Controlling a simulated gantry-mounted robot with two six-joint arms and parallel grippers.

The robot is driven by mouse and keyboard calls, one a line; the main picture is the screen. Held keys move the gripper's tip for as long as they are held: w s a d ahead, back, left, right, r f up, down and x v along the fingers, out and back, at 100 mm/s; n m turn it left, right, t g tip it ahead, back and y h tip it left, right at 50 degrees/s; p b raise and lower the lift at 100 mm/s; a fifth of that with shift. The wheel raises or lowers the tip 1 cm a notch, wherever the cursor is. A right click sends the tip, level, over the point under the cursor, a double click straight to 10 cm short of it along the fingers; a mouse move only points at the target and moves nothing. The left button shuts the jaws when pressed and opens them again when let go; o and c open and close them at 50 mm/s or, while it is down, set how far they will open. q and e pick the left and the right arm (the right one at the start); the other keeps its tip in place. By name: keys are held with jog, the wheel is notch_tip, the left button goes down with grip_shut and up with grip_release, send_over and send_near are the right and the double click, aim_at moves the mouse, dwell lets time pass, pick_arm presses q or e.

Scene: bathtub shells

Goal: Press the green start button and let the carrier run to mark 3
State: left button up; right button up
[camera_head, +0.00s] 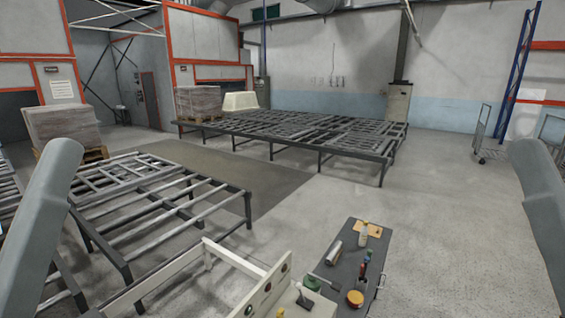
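I cannot make out a green start button for certain. A small dark green object (312,282) sits at the left of the dark work cart; it is too small to identify. Beside it is a white panel (268,287) with several round dark-rimmed holes, cut off by the bottom edge. A small lever-like item (303,298) stands on a pale surface by the panel. I cannot tell which thing is the carrier, and no numbered mark is readable. My two arms show as grey links at the left and right edges; both grippers are outside the view.
The dark cart (345,262) holds a roll, bottles, tools and an orange-yellow tin (355,299). Roller frames (160,205) stand at left, a larger roller table (300,133) behind. A cream tub shell (240,102) is at the back. The floor at right (450,220) is clear.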

pick_arm(q)
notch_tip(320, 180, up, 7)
jog(key=p, duration=0.4)
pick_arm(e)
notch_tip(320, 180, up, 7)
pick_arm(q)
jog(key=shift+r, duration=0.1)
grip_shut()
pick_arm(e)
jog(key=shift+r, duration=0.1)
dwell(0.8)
